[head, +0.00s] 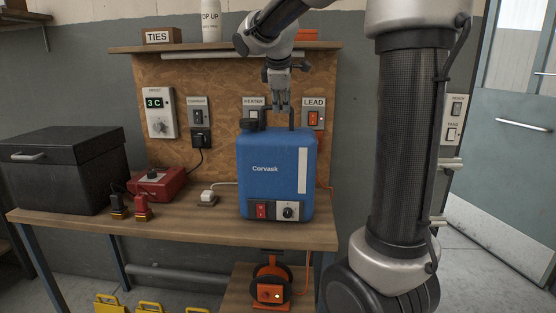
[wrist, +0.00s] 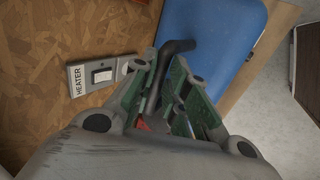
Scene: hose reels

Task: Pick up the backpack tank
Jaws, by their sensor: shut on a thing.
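The backpack tank (head: 277,172) is a blue upright box marked "Corvask", with a red switch and a dial low on its front. It stands on the wooden bench near the front right. A black cap and a black handle are on its top. My gripper (head: 281,104) points down just above the tank's top, shut on the black handle. In the wrist view, the black bent handle (wrist: 177,47) runs between the fingers of my gripper (wrist: 166,82), with the blue tank (wrist: 215,30) beyond. The exact finger contact is partly hidden.
The bench (head: 180,222) also bears a black case (head: 62,175), a red box (head: 160,183) and small plugs. Behind is a board with HEATER (head: 253,106) and LEAD (head: 314,113) switches, under a shelf (head: 235,45). A hose reel (head: 270,285) sits below.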

